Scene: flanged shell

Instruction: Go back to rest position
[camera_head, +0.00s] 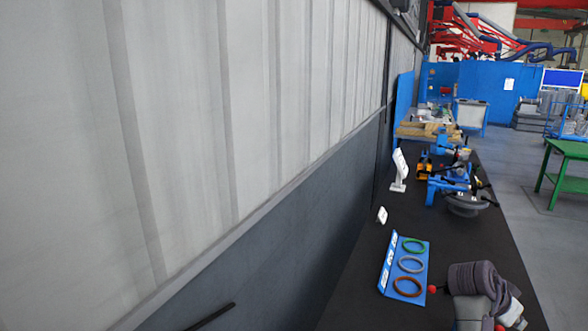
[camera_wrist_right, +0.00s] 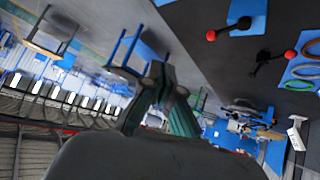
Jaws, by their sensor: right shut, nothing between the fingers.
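My right gripper (camera_wrist_right: 163,72) shows in the right wrist view, its two dark fingers close together with nothing between them. It is raised clear of the black workbench, and the floor and tables show far behind it. In the head view, a dark grey and white arm part that looks like mine (camera_head: 478,290) is over the bench's near right end; its fingertips cannot be made out there. My left gripper is in neither view.
The black bench (camera_head: 365,262) carries a blue ring holder (camera_head: 425,262), a red-knobbed lever (camera_wrist_right: 262,60), white signs (camera_head: 399,170) and a blue clamping fixture (camera_head: 447,188). A wall (camera_head: 230,120) runs along the left. Floor (camera_head: 520,205) is open at right, before a green table (camera_head: 568,148).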

